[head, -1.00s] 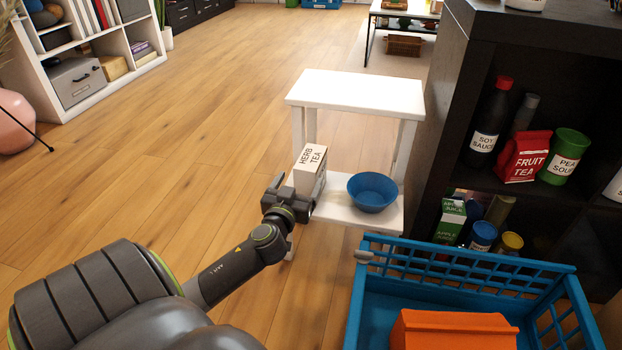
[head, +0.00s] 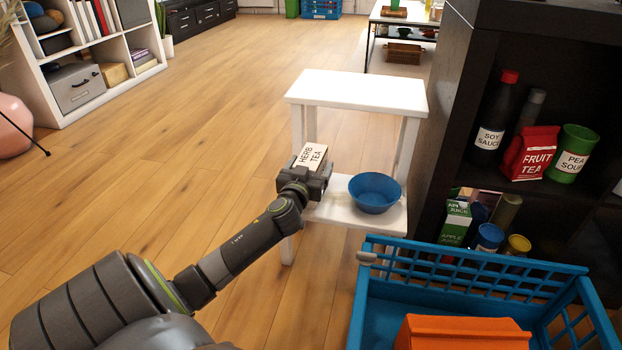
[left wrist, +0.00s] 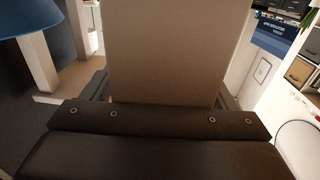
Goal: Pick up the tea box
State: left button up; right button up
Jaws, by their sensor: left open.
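The tea box (head: 313,155) is a white and tan carton labelled "HERB TEA". It stands on the lower shelf of the small white stand (head: 357,92), left of the blue bowl (head: 374,192). My left gripper (head: 311,177) is right at the box and hides its lower part in the head view. In the left wrist view the plain side of the tea box (left wrist: 165,55) fills the middle, between the fingers of my open left gripper (left wrist: 163,98). Whether the fingers touch the box cannot be told. My right gripper is not in view.
A blue crate (head: 478,257) with an orange thing (head: 462,334) inside is at the lower right. A dark shelf (head: 448,110) with bottles, cans and cartons stands right of the stand. The stand's top is bare. Open wooden floor lies to the left.

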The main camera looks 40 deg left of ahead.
pick_arm(q)
jog(key=c, duration=1.1)
